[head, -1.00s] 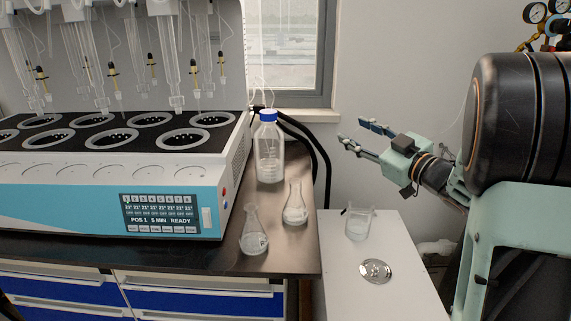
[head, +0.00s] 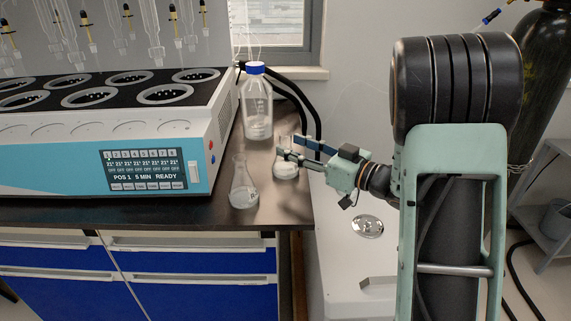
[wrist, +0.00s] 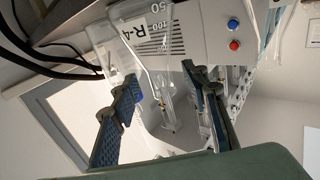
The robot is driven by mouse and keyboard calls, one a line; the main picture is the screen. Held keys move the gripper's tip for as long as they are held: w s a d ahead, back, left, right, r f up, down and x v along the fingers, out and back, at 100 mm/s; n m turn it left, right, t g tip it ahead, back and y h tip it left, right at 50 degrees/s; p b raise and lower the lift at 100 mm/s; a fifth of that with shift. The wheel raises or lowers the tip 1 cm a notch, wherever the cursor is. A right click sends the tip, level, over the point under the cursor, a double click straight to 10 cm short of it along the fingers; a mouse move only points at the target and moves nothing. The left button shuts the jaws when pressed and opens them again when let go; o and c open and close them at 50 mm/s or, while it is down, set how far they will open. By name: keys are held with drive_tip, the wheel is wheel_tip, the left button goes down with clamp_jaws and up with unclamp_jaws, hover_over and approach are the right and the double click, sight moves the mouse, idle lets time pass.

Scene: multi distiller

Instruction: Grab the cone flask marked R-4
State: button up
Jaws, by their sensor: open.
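The cone flask marked R-4 (head: 286,171) is clear glass with some pale contents and stands upright near the right edge of the dark bench. Its R-4 label and scale marks show in the wrist view (wrist: 150,38). My gripper (head: 293,147) is at its neck, coming from the right. In the wrist view my gripper (wrist: 164,82) has its two blue-padded fingers spread, with the flask's narrower part seen between them. I cannot tell whether either finger touches the glass. The fingers partly hide the flask's neck in the head view.
Another cone flask (head: 243,186) stands close by at front left. A blue-capped bottle (head: 257,108) stands just behind. The distiller (head: 110,135) fills the left of the bench. A lower white table (head: 345,265) with a round metal dish (head: 367,226) is at right.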

sight(290, 145)
drive_tip(key=shift+x, duration=1.55)
drive_tip(key=shift+c, duration=0.4)
clamp_jaws()
